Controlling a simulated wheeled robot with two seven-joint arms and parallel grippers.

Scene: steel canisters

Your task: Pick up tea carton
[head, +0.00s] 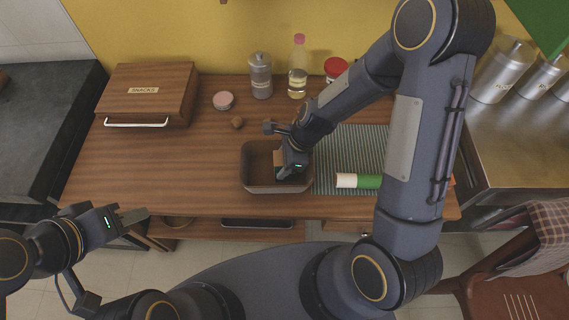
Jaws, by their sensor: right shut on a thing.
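My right gripper (284,170) reaches down into an open brown bin (278,189) on the wooden table. It is shut on a small tan thing (278,157), mostly hidden by the gripper; I cannot tell whether this is the tea carton. My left gripper (132,216) is low at the left, in front of the table edge and away from the objects. Its finger gap cannot be made out.
A green and white item (358,181) lies on a striped mat (345,145) right of the bin. The table's left front is clear.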

